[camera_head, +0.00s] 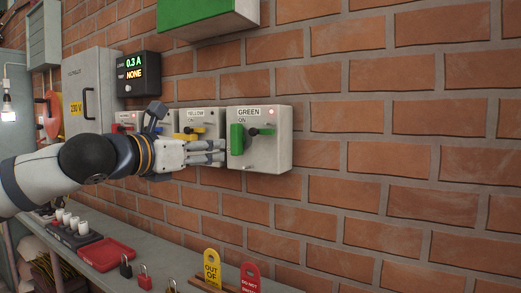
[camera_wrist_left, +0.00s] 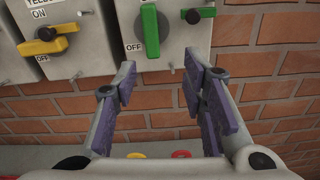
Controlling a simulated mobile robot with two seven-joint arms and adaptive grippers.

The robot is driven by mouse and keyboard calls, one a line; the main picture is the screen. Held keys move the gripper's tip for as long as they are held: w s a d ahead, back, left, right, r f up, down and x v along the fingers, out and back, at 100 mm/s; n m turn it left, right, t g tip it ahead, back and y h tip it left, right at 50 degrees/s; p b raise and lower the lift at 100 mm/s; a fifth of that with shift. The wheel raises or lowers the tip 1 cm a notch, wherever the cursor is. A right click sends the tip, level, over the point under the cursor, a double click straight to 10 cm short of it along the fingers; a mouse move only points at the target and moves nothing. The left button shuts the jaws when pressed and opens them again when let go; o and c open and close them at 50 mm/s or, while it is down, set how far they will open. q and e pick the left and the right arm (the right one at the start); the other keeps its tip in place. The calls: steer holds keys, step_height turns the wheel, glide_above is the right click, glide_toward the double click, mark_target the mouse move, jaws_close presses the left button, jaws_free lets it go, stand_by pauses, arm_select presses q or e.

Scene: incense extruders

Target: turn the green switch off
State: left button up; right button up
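The green switch box (camera_head: 281,154) is on the brick wall, labelled GREEN and ON, with a small red light at its upper right. Its upright green handle (camera_head: 237,139) also shows in the left wrist view (camera_wrist_left: 152,30), beside an OFF label. A second, shorter green piece (camera_wrist_left: 206,12) with a black end points right of it. My left gripper (camera_head: 217,151) is just left of this box in the head view. In the left wrist view its fingers (camera_wrist_left: 160,68) are spread apart and empty, below the handle in the picture. My right gripper is not in view.
The yellow switch (camera_wrist_left: 43,47) is on the neighbouring box to the left. A display (camera_head: 138,74) above reads 0.3 A and NONE. Below, a shelf (camera_head: 150,262) holds a red tray (camera_head: 106,254), padlocks and tags (camera_head: 212,268). The wall to the right is clear.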

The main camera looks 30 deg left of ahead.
mark_target(233, 137)
arm_select(q)
steer(key=shift+n, duration=0.6)
steer(key=w, duration=0.3)
steer(key=w+b, duration=0.1)
steer(key=w, duration=0.3)
steer(key=w+r, duration=0.1)
steer(key=w, duration=0.2)
steer(key=shift+w+a+b, duration=0.2)
steer(key=shift+w+b, duration=0.1)
steer(key=shift+w, duration=0.1)
steer(key=shift+w+r+t, duration=0.1)
steer(key=shift+w+t, duration=0.2)
steer(key=shift+d+r, duration=0.1)
steer(key=shift+r, duration=0.15)
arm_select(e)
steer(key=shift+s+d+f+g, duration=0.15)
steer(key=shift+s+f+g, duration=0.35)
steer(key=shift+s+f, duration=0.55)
arm_select(q)
jaws_close()
